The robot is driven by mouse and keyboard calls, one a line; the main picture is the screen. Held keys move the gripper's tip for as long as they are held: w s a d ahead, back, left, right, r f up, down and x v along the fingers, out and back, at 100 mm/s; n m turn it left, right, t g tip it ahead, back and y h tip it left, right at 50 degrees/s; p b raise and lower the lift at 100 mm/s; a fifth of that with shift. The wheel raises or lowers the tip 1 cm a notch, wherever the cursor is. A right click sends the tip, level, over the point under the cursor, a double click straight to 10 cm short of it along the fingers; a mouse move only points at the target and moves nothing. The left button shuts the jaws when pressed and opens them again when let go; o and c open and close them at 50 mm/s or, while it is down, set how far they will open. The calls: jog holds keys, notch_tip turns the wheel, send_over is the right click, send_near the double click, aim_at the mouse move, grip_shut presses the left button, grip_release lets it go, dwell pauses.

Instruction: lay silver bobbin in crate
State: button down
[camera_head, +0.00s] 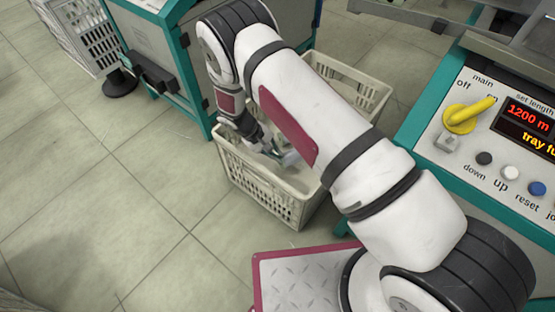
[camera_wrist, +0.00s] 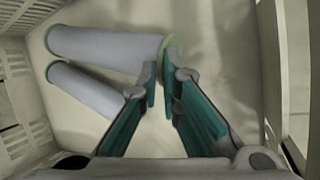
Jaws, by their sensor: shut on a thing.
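The cream crate (camera_head: 262,190) stands on the floor, and my gripper (camera_head: 270,148) reaches down into it. In the wrist view, my gripper (camera_wrist: 163,85) is closed on the right end of a silver-grey bobbin (camera_wrist: 105,48), at its greenish flange. This bobbin lies across the view, inside the crate walls (camera_wrist: 20,55). I cannot tell whether it touches the crate floor. A second silver-grey bobbin (camera_wrist: 85,90) lies apart from it, nearer the camera. In the head view my arm hides much of the crate's inside.
A teal-framed machine (camera_head: 165,60) stands behind and left of the crate. A control panel (camera_head: 490,140) with a yellow switch is at the right. Another slatted crate (camera_head: 90,40) stands at the upper left. The tiled floor at the left is clear.

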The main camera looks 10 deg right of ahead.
notch_tip(320, 180, down, 3)
jog(key=shift+f+b, duration=0.15)
jog(key=shift+b, duration=0.55)
jog(key=c, duration=1.8)
grip_release()
jog(key=p+v, duration=0.4)
jog(key=v, duration=0.8)
jog(key=shift+r, duration=0.2)
